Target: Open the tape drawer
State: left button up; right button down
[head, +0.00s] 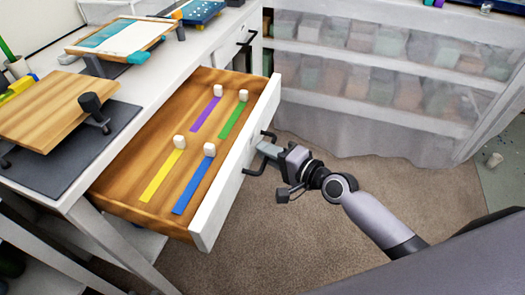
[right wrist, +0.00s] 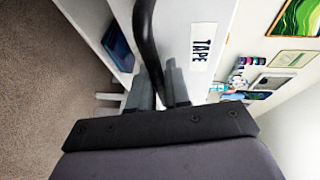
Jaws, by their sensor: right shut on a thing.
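The tape drawer (head: 128,202) is pulled out from the white bench in the head view, its wooden inside showing. In it lie a purple strip (head: 205,114), a green strip (head: 232,120), a yellow strip (head: 162,175) and a blue strip (head: 193,186), each with a small white block at one end. My right gripper (head: 266,150) is at the drawer's front, shut on its black handle (head: 254,170). The right wrist view shows the dark handle bar (right wrist: 146,40) between the fingers (right wrist: 160,85), beside a "TAPE" label (right wrist: 200,48). My left gripper is not in view.
The white bench top (head: 150,75) holds a wooden board (head: 62,108) on a dark mat and a framed screen (head: 120,38). Shelves with covered bins (head: 390,75) stand at the back. Carpet (head: 300,240) is clear in front of the drawer.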

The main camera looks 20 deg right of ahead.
jog(key=shift+s+d, duration=0.15)
jog(key=shift+d, duration=0.1)
jog(key=c, duration=1.4)
grip_release()
jog(key=shift+c, duration=0.2)
jog(key=v, duration=0.7)
jog(key=s+d+f+n+g+h+p, duration=0.1)
jog(key=s+f+n+h+p, duration=0.1)
jog(key=s+f+n, duration=0.3)
jog(key=s+f+n+g+h+p, duration=0.1)
jog(key=s+f+n+h+p, duration=0.1)
jog(key=s+f+n+h, duration=0.2)
jog(key=s+f+n, duration=0.1)
jog(key=s+n, duration=0.2)
jog(key=s, duration=0.4)
jog(key=shift+d+f+n+g+p, duration=0.3)
jog(key=shift+d+n+g+p, duration=0.05)
jog(key=shift+d+n+g, duration=0.05)
